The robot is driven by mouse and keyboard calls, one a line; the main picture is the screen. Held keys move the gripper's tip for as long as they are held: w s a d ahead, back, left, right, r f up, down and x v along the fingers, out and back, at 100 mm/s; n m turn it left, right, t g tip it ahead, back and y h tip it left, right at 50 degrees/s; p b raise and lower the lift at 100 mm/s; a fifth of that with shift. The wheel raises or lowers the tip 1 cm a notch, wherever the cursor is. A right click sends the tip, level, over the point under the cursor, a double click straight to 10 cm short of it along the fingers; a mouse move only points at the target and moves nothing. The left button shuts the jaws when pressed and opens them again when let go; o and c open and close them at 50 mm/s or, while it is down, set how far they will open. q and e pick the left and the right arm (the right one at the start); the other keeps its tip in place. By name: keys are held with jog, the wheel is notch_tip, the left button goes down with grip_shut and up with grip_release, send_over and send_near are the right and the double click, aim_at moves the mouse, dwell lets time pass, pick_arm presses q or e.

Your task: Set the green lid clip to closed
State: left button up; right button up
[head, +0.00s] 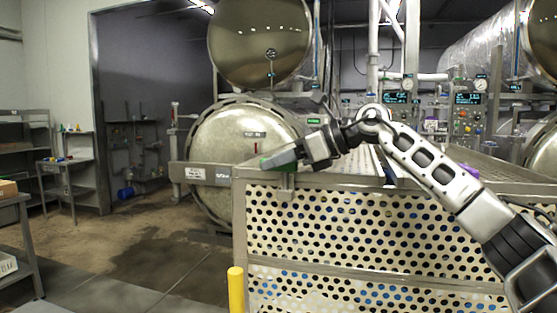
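My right arm comes in from the right, above a perforated metal basket (365,230). My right gripper (280,159) points left at the basket's near left top corner. A small green part, which looks like the green lid clip (288,168), shows at the basket's top edge right by the fingers. The fingers and gripper body cover much of it, so I cannot tell its position or whether the fingers touch it. The fingers overlap in this view, so their gap is hidden. My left gripper is not in view.
A large round retort door (230,140) stands behind the basket, with another round vessel (260,40) above it. A yellow post (236,290) stands at the basket's front left. Shelves (65,180) line the left side. The floor (140,240) left of the basket is clear.

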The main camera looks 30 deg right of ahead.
grip_shut()
